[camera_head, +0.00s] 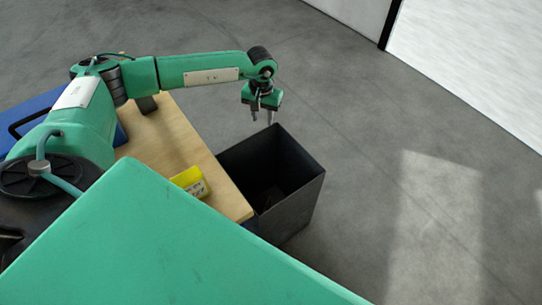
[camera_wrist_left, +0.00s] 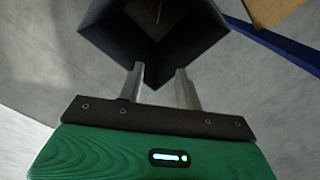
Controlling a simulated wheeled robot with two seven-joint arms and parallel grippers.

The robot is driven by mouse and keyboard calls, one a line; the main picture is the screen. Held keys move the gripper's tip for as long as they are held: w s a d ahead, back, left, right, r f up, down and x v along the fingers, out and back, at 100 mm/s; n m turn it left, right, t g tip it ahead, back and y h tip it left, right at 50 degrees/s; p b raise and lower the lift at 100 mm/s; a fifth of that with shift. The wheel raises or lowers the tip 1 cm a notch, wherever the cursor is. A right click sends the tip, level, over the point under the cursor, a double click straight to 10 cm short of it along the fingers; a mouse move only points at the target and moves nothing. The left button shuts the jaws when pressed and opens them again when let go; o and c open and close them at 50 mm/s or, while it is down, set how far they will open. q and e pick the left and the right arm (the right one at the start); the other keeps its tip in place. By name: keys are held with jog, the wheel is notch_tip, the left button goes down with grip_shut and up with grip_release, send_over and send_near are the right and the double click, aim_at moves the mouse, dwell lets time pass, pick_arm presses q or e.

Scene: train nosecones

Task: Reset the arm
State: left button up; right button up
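My left arm reaches out from the left in the head view, over the wooden table. My left gripper (camera_head: 262,117) hangs pointing down at the back edge of the black bin (camera_head: 292,213). In the left wrist view its two fingers (camera_wrist_left: 160,88) stand apart with nothing between them, so it is open and empty. The bin (camera_wrist_left: 110,38) shows beyond the fingertips in that view. The bin's inside is dark, and I cannot make out its contents clearly. My right gripper is in neither view.
A yellow object with a pale label (camera_head: 190,181) sits on the wooden table (camera_head: 165,140) near the bin. A blue thing with a black handle (camera_head: 38,108) is at the far left. Grey floor (camera_head: 350,110) lies clear to the right, with white wall panels (camera_head: 470,50) behind.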

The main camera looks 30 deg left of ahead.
pick_arm(q)
jog(key=shift+r, duration=0.6)
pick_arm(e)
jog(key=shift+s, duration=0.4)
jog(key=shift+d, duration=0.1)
